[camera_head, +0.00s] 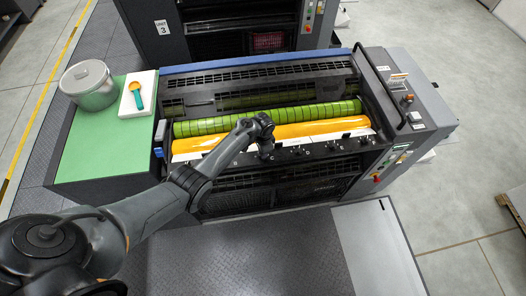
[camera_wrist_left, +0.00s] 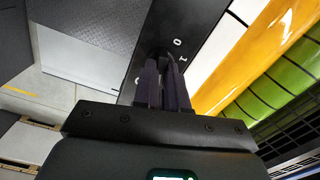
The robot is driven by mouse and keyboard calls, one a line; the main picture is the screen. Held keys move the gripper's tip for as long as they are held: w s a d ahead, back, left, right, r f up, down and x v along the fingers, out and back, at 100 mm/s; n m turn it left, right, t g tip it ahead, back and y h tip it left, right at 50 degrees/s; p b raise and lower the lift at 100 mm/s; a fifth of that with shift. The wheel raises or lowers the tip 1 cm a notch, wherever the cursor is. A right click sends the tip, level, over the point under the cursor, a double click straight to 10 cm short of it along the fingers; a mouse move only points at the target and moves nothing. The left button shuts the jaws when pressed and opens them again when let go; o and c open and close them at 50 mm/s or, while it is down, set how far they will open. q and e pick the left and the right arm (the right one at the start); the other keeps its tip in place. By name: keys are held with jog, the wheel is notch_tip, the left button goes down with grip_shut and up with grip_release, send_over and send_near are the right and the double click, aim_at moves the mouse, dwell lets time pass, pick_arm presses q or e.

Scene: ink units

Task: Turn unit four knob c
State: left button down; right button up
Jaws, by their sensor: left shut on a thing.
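The ink unit (camera_head: 270,82) in front of me has a green-coated roller (camera_head: 290,114) and an orange inked roller (camera_head: 300,130). A row of small black knobs (camera_head: 333,146) runs along its front ledge. My left gripper (camera_head: 266,152) reaches down to this row, left of the other visible knobs. In the left wrist view its fingers (camera_wrist_left: 163,85) are closed together on a dark knob, which they mostly hide. White dial marks show on the black panel (camera_wrist_left: 195,35) around it. I cannot read which knob letter this is. My right gripper is not in view.
A green side table (camera_head: 105,140) at left holds a metal pot (camera_head: 89,84) and a white board (camera_head: 138,93) with an orange-and-teal scoop. A unit marked 3 (camera_head: 164,27) stands behind. A black handle bar (camera_head: 380,86) and control panel (camera_head: 402,92) lie at right.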

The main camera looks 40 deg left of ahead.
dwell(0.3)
pick_arm(q)
jog(key=c, duration=1.2)
grip_release()
notch_tip(320, 180, up, 11)
jog(key=shift+f+p, duration=0.1)
jog(key=shift+p, duration=0.55)
